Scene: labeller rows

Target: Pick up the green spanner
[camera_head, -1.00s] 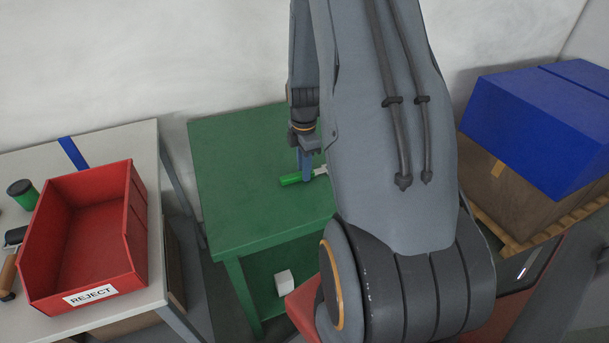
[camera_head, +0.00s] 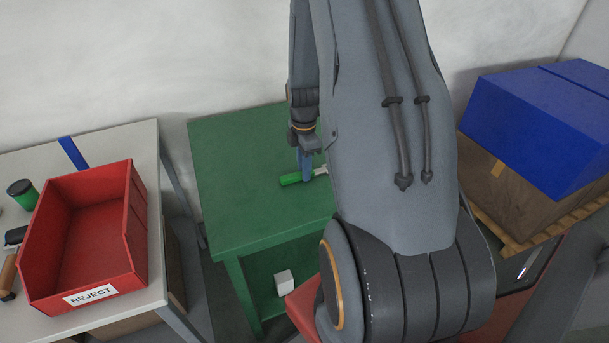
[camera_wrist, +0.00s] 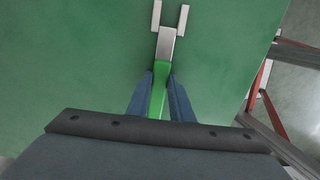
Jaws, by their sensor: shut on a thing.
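The green spanner (camera_head: 291,179) is on the green table (camera_head: 235,215), its green handle pointing left in the head view. In the wrist view the spanner (camera_wrist: 160,88) has a green handle and a silver open-ended jaw pointing away from me. My gripper (camera_head: 305,172) points down at the spanner. In the wrist view the blue fingers of my gripper (camera_wrist: 160,95) lie on both sides of the handle and are shut on it. Part of the spanner's silver end is hidden behind my arm in the head view. I cannot tell whether it is lifted off the tabletop.
A red bin labelled REJECT (camera_head: 129,225) stands on a pale table (camera_head: 140,142) at the left, beside a green-and-black cylinder (camera_head: 27,199). A blue box (camera_head: 535,120) sits on a brown carton (camera_head: 500,185) at the right. A small white block (camera_head: 284,283) lies below the green tabletop.

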